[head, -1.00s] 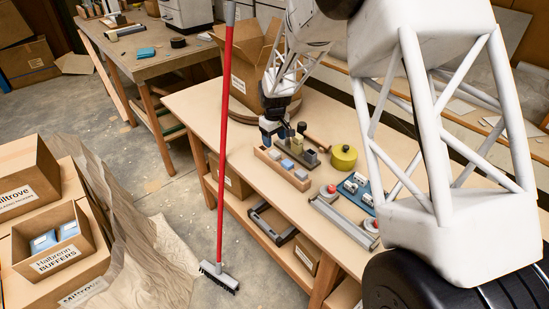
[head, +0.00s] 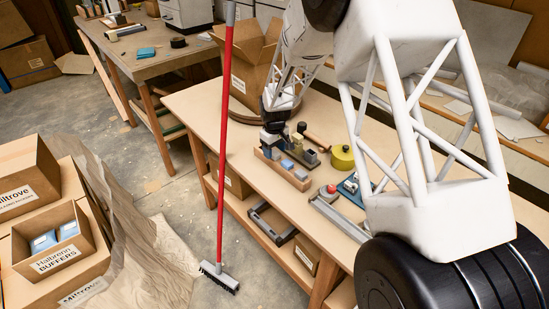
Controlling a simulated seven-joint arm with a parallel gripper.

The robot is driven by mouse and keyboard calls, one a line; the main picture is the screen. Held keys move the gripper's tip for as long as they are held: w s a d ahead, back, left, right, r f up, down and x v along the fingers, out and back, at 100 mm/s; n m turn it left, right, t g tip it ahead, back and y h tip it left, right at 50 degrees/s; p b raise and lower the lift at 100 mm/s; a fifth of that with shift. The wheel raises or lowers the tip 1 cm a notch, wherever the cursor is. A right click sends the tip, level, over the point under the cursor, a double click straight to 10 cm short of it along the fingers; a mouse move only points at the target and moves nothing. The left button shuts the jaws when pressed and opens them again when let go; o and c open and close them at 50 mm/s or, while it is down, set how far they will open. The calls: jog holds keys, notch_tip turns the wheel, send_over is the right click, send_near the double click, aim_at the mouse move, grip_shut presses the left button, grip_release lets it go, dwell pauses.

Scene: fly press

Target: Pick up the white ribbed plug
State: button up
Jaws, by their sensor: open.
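My gripper (head: 270,148) is small in the head view, pointing down over the left end of a wooden tray (head: 297,181) on the workbench. Its jaws are open; I cannot tell whether anything lies between them. The tray holds several small blocks, among them a pale blue-grey one (head: 287,164). I cannot make out a white ribbed plug with certainty. Small pale parts sit at a blue board (head: 348,193) to the right, partly hidden behind my arm.
A red-topped part (head: 330,191) and a grey metal bar (head: 335,216) lie to the right. An open carton (head: 247,65) stands at the back. A red-handled broom (head: 225,140) stands before the bench.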

jog(key=shift+f, duration=0.75)
jog(key=c, duration=1)
